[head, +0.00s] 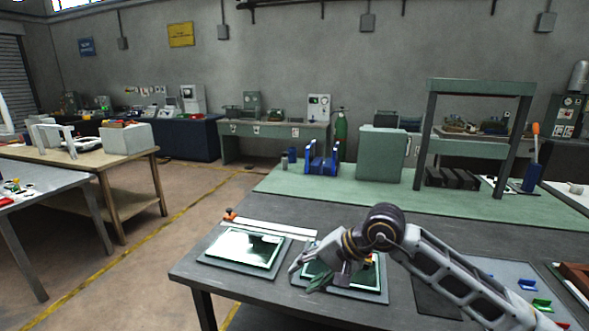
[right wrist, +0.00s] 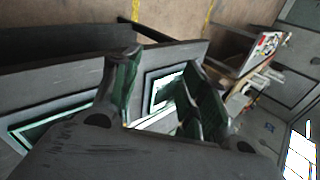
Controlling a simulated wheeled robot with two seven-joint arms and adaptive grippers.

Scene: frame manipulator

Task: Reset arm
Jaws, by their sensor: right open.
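My right arm comes in from the right in the head view. Its right gripper (head: 304,276) is open and empty, above the worktable near the second panel. In the right wrist view the two green-tinted fingers of this gripper (right wrist: 158,82) stand apart, with nothing held between them. A framed panel (head: 243,247) with a green border lies on a dark base at the left of the table. A second framed panel (head: 358,281) lies to its right, partly hidden by my gripper and wrist. My left gripper is not in view.
The grey worktable (head: 405,211) has free room behind the panels. A small orange-tipped item (head: 230,214) and a pale strip (head: 268,229) lie behind the left panel. Small coloured brackets (head: 541,305) lie at the right. A blue holder (head: 321,160) and a shelf frame (head: 480,87) stand at the back.

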